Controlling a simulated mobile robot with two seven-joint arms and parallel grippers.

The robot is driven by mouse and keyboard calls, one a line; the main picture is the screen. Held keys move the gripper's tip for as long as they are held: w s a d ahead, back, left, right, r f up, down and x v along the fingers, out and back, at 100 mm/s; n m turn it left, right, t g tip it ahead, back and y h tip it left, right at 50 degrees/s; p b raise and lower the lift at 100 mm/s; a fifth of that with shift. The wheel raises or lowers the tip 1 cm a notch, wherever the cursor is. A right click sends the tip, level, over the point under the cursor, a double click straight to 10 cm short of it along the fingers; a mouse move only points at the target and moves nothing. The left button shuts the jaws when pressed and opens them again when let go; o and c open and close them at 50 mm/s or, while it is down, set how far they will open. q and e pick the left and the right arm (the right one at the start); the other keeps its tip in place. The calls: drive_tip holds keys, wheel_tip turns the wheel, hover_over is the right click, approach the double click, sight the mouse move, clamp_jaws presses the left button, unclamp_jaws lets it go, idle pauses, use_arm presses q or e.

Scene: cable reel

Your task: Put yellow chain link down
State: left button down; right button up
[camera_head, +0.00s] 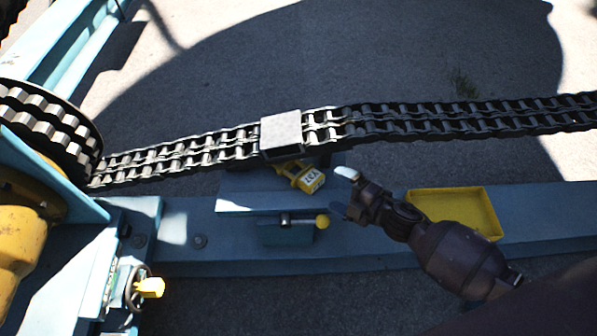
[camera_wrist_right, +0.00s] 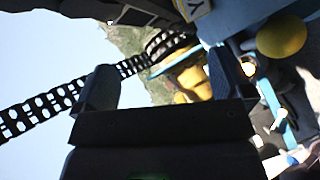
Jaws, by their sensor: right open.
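A yellow piece with a dark-marked label (camera_head: 302,177), which looks like the yellow chain link, lies on a blue block just below the chain in the head view. The chain and the block partly hide its far end. A yellow labelled corner at the top of the right wrist view (camera_wrist_right: 197,9) seems to be the same piece. My right gripper (camera_head: 343,192) is open, just right of the yellow piece and apart from it. Nothing shows between its fingers (camera_wrist_right: 165,82) in the wrist view. My left gripper is not in view.
A double-row chain (camera_head: 440,122) runs from the toothed wheel (camera_head: 45,128) to the right, with a pale block (camera_head: 281,131) on it. A yellow tray (camera_head: 472,211) sits on the blue beam (camera_head: 370,252), partly behind my arm.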

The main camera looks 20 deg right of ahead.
sight(310, 176)
drive_tip(key=n, duration=0.5)
drive_tip(key=shift+w+a, duration=0.1)
drive_tip(key=n, duration=0.5)
drive_tip(key=shift+f+g+h, duration=0.2)
drive_tip(key=shift+g+h, duration=0.2)
drive_tip(key=n, duration=0.5)
drive_tip(key=shift+d+f+h, duration=0.3)
drive_tip(key=shift+f, duration=0.05)
drive_tip(key=n, duration=0.5)
drive_tip(key=shift+d+f+n+g, duration=0.15)
drive_tip(key=shift+f+n+g, duration=0.15)
drive_tip(key=shift+n, duration=0.1)
drive_tip(key=b+x, duration=0.1)
drive_tip(key=x, duration=0.4)
drive_tip(key=shift+d+f, duration=0.1)
drive_tip(key=shift+f, duration=0.1)
drive_tip(key=shift+w+d+b+x, duration=0.15)
drive_tip(key=shift+b+x, duration=0.2)
drive_tip(key=shift+x, duration=0.8)
drive_tip(key=shift+w+d+b+x, duration=0.15)
drive_tip(key=shift+b+x, duration=0.2)
drive_tip(key=shift+x, duration=0.8)
drive_tip(key=shift+w+a, duration=0.25)
drive_tip(key=shift+w, duration=0.25)
drive_tip(key=shift+r, duration=0.1)
